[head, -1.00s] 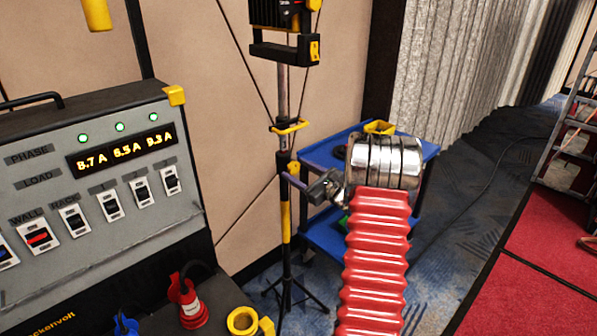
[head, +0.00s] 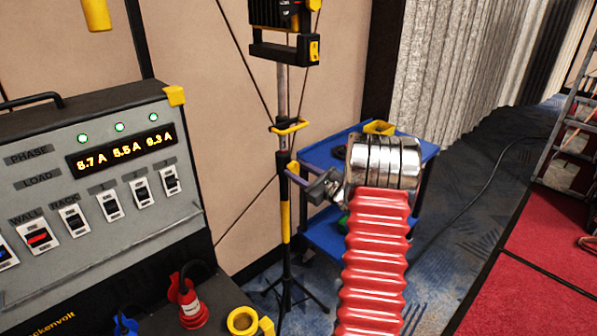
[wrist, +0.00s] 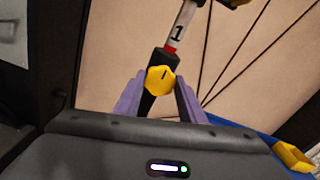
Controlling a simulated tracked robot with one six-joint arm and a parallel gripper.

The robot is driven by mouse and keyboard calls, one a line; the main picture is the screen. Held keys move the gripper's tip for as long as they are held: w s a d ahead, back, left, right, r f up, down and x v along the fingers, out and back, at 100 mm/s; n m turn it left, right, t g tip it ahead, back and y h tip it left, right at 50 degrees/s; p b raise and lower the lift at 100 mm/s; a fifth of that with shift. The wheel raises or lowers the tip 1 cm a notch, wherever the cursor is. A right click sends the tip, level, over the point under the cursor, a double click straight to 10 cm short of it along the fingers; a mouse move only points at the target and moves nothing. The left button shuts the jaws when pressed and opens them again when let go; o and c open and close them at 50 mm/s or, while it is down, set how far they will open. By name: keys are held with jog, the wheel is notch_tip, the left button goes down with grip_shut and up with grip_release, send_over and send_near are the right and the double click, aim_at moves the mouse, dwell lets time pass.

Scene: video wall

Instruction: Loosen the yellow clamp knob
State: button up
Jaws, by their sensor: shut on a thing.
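The yellow clamp knob (wrist: 161,79) is a lobed disc with a short dark mark, on the black collar of a stand pole in the wrist view. My gripper (wrist: 158,91) has its two purple fingers on either side of the knob, shut on it. In the head view my gripper (head: 296,179) reaches the pole of the tripod stand (head: 285,215) from the right. A little yellow of the knob (head: 293,168) shows above the finger there. The far finger is mostly hidden.
A power panel (head: 110,200) with switches and lit readouts stands at left. A blue cart (head: 325,232) stands just behind my gripper. A lamp (head: 285,50) tops the stand. Red staging (head: 530,290) and a ladder (head: 570,140) are at right.

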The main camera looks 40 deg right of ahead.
jog(key=shift+n, duration=0.4)
jog(key=n, duration=1.1)
jog(key=shift+a+f+n, duration=0.15)
jog(key=shift+n, duration=0.25)
jog(key=n, duration=0.5)
jog(key=shift+f, duration=0.1)
jog(key=n, duration=0.6)
jog(key=shift+a+f, duration=0.1)
jog(key=shift+f, duration=0.05)
jog(key=shift+n, duration=0.3)
jog(key=o, duration=1)
jog(key=shift+r, duration=0.2)
